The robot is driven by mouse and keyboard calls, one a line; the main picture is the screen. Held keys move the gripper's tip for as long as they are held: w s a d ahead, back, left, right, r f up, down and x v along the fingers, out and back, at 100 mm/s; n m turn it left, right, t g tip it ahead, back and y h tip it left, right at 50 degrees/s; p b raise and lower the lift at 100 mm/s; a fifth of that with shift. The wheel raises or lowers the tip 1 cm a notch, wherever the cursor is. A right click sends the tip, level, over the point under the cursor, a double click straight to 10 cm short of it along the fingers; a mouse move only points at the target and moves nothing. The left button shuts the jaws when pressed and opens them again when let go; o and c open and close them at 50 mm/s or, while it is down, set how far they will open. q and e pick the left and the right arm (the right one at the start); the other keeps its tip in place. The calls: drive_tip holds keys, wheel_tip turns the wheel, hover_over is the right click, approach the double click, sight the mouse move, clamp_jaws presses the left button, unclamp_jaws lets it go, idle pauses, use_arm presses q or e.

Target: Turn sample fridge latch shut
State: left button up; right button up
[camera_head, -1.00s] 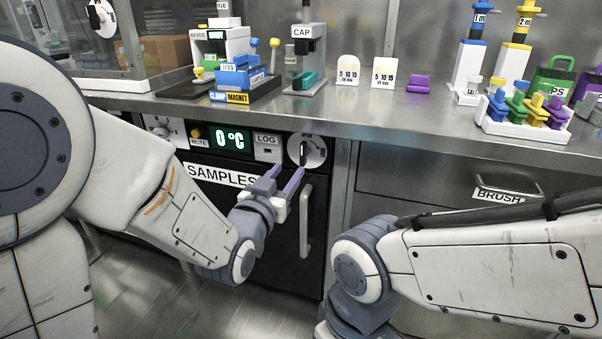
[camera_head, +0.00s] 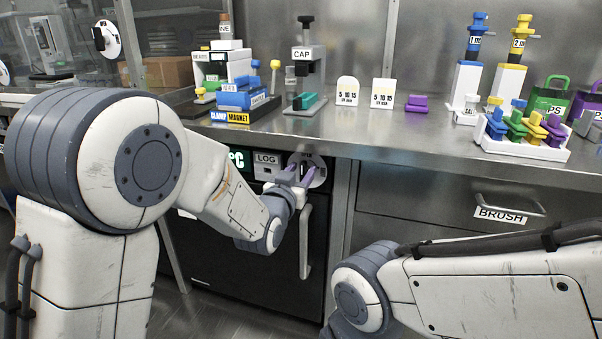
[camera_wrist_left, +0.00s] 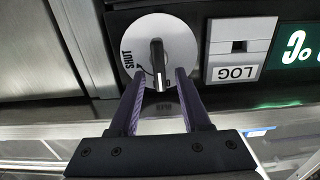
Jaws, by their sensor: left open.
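The sample fridge (camera_head: 250,245) is the dark-fronted unit under the bench. Its latch is a black bar (camera_wrist_left: 158,62) on a round white dial (camera_wrist_left: 188,38), and the dial also shows in the head view (camera_head: 320,176). In the left wrist view the bar stands upright, its near end toward a partly hidden label at the dial's bottom. The word SHUT is at the dial's left. My left gripper (camera_head: 299,172) is open at the dial. Its two purple fingers straddle the bar (camera_wrist_left: 159,76), with visible gaps on both sides. My right gripper is out of view.
The fridge's vertical door handle (camera_head: 306,240) is just below the dial. A LOG panel (camera_head: 266,165) and a green display (camera_head: 238,160) sit beside it. The steel bench edge (camera_head: 400,160) overhangs above. A BRUSH drawer (camera_head: 440,210) is to the right.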

use_arm(q)
clamp_jaws()
drive_tip(key=m, duration=0.4)
drive_tip(key=shift+s+d+m+b, duration=0.15)
drive_tip(key=shift+d+m+b, duration=0.15)
drive_tip(key=shift+d+b, duration=0.1)
drive_tip(key=shift+s+d+f+m, duration=0.1)
drive_tip(key=shift+d+f+m, duration=0.15)
drive_tip(key=shift+m, duration=2)
drive_tip(key=shift+s+d+f+m, duration=0.1)
drive_tip(key=shift+f+m, duration=0.3)
drive_tip(key=shift+m, duration=1.8)
drive_tip(key=shift+d+f+m, duration=0.2)
drive_tip(key=shift+f+m, duration=0.1)
drive_tip(key=shift+m, duration=1.95)
